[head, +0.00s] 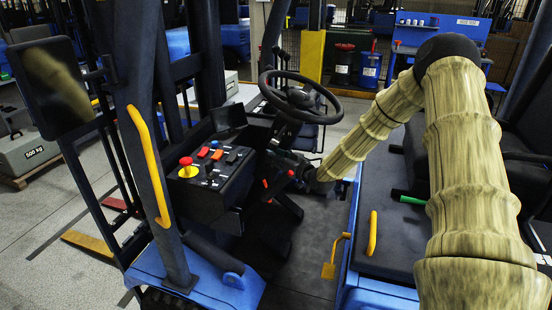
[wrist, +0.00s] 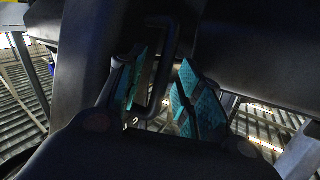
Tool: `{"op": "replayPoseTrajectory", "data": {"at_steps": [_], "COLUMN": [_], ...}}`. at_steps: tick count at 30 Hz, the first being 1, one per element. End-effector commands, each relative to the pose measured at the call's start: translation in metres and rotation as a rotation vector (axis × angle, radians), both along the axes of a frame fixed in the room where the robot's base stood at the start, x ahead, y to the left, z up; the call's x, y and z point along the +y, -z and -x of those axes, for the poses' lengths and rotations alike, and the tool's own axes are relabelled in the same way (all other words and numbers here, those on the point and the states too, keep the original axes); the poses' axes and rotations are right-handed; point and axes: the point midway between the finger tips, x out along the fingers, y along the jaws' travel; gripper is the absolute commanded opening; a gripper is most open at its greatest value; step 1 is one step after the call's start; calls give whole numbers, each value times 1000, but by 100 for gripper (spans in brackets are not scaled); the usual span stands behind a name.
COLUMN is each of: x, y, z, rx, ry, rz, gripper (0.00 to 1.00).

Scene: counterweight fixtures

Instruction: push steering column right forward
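The steering column (head: 286,136) is a dark post in the forklift cab. The black steering wheel (head: 333,117) sits tilted on top of it. My gripper (head: 283,163) is low beside the column, just below the wheel, and mostly lost against dark parts in the head view. In the wrist view my gripper (wrist: 160,95) shows two teal-padded fingers standing apart. A black loop-shaped bar (wrist: 153,105) shows in the gap between them. I cannot tell whether either finger touches it. Large dark surfaces fill the top of the wrist view.
A control panel (head: 212,163) with a red-and-yellow button and switches lies left of the column. A yellow grab handle (head: 148,165) is on the left pillar. The dark seat (head: 385,215) is at right, under my arm. A yellow lever (head: 333,257) stands above the cab floor (head: 308,230).

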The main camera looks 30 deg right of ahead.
Motion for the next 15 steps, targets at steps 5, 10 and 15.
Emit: {"op": "replayPoseTrajectory", "data": {"at_steps": [5,10,15], "x": [1,0,-4], "y": [0,0,-2], "z": [0,7,29], "rx": [1,1,1], "ry": [-1,-1,-2], "rz": [0,-1,-2], "gripper": [35,35,35]}}
